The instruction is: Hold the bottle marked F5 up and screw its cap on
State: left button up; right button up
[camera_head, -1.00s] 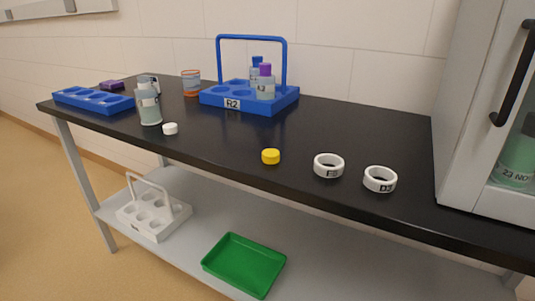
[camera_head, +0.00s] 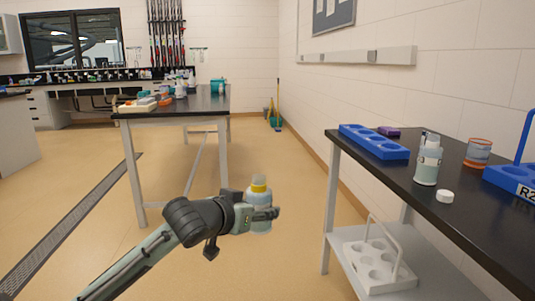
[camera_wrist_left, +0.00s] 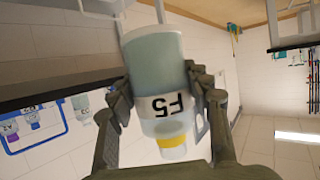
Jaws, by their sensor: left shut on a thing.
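My left gripper (camera_head: 262,214) is shut on the bottle marked F5 (camera_head: 259,195) and holds it up, clear of any table, over the floor. The bottle looks upright in the head view. In the left wrist view the F5 bottle (camera_wrist_left: 155,65) appears upside down between the two fingers, with pale liquid, a white label and a yellow band near its pale, translucent neck end. No separate cap can be made out on that end. The loose yellow cap seen earlier on the bench is outside the head view now. My right gripper is not in view.
On the black bench (camera_head: 470,220) at right stand a blue rack (camera_head: 375,142), another bottle (camera_head: 428,165), a white cap (camera_head: 445,196) and an orange-rimmed beaker (camera_head: 478,152). A white carrier (camera_head: 372,262) sits on the shelf below. Open floor lies left of the bench.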

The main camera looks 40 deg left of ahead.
pick_arm(q)
jog(key=s+d+f, duration=0.1)
jog(key=d+f, duration=0.2)
jog(key=d, duration=0.4)
jog(key=s+d+f+m+h, duration=0.1)
jog(key=s+d+f, duration=0.1)
jog(key=d, duration=0.4)
jog(key=s+d+f+h, duration=0.1)
jog(key=s+d+f, duration=0.1)
jog(key=d+f, duration=0.2)
jog(key=d, duration=0.3)
jog(key=shift+s+d+f+m, duration=0.15)
jog(key=shift+d+f+m, duration=0.1)
jog(key=shift+d+m, duration=0.15)
jog(key=shift+a, duration=0.1)
